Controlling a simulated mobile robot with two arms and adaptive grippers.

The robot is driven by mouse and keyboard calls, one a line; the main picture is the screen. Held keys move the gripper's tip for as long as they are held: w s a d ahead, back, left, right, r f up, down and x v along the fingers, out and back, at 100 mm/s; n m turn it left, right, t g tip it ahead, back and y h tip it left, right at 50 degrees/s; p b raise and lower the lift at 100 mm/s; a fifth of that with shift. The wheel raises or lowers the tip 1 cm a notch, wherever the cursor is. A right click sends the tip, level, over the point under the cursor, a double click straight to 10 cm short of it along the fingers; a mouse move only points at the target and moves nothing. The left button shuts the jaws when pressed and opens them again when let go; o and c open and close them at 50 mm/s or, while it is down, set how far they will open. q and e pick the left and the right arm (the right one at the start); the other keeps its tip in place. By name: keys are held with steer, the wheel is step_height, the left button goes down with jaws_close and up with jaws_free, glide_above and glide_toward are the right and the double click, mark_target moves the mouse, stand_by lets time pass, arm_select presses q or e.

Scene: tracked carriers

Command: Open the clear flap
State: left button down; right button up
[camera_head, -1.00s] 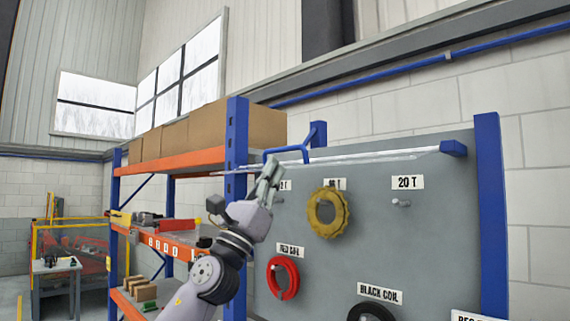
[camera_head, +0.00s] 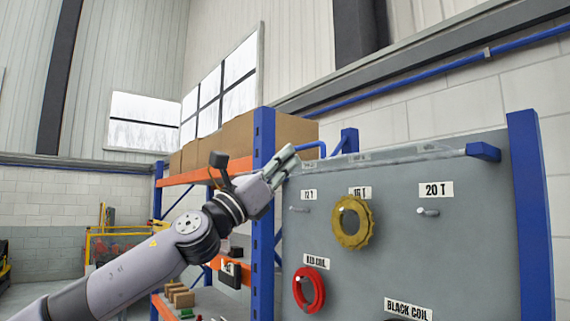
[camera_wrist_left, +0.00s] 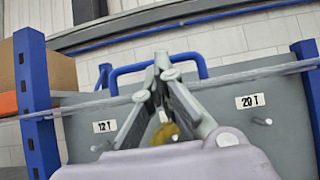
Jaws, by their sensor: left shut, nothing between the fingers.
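The clear flap (camera_head: 405,156) shows as a thin, nearly edge-on sheet along the top of the grey coil board. It stands out roughly level, and the hooks below it are uncovered. Its blue handle (camera_head: 312,148) is at the left part of the front edge; it also shows in the wrist view (camera_wrist_left: 128,69). My left gripper (camera_head: 291,155) is shut and empty, with its fingertips just beside the handle in the head view. In the wrist view the fingertips (camera_wrist_left: 162,66) overlap the handle; contact cannot be told. My right gripper is out of view.
The grey board (camera_head: 390,240) carries a yellow coil (camera_head: 352,222) and a red coil (camera_head: 309,290) on hooks. A blue post (camera_head: 530,210) bounds it on the right. An orange and blue rack (camera_head: 263,200) with boxes (camera_head: 235,137) stands close on the left.

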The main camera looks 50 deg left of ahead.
arm_select(q)
steer(key=shift+w+r, duration=0.1)
steer(key=shift+r, duration=0.05)
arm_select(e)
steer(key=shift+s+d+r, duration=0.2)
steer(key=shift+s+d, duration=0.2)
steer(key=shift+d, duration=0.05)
arm_select(q)
steer(key=shift+g, duration=0.3)
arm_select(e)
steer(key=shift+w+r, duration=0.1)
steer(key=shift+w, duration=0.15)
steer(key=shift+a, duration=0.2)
arm_select(q)
steer(key=shift+r+p, duration=0.15)
steer(key=shift+p, duration=0.15)
